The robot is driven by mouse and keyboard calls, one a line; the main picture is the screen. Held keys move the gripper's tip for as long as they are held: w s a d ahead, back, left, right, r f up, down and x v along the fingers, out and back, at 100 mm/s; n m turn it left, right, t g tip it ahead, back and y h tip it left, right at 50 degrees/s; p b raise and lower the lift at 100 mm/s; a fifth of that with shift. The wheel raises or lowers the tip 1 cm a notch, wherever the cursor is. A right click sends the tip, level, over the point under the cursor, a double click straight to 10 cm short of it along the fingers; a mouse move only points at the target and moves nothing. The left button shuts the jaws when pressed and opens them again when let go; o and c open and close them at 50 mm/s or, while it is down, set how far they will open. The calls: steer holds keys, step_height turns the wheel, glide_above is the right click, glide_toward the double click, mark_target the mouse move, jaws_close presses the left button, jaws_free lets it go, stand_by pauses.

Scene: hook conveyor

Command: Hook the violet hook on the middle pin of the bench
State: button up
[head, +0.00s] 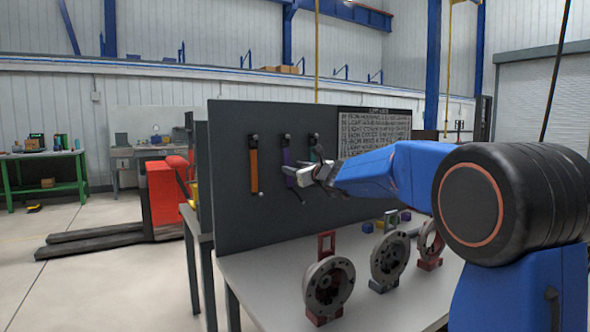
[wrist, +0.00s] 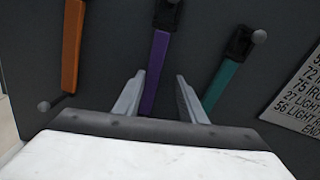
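The violet hook (head: 288,158) hangs on the dark upright board, between an orange hook (head: 254,168) and a teal hook (head: 315,148). Its violet shank (wrist: 156,75) also shows in the wrist view, with a black upper end. My gripper (head: 292,172) is in front of the violet hook and covers part of it. In the wrist view my gripper (wrist: 159,76) is open, with one finger on each side of the violet shank and a gap to both. The hook's lower end is hidden in the wrist view. I cannot make out a middle pin on the bench.
The bench top (head: 262,275) carries several round metal housings (head: 328,285) on coloured blocks, with small coloured blocks behind. A red pallet truck (head: 165,198) stands on the floor at left.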

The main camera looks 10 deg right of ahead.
steer(key=v, duration=1.7)
steer(key=shift+s+d, duration=0.15)
steer(key=shift+s, duration=0.05)
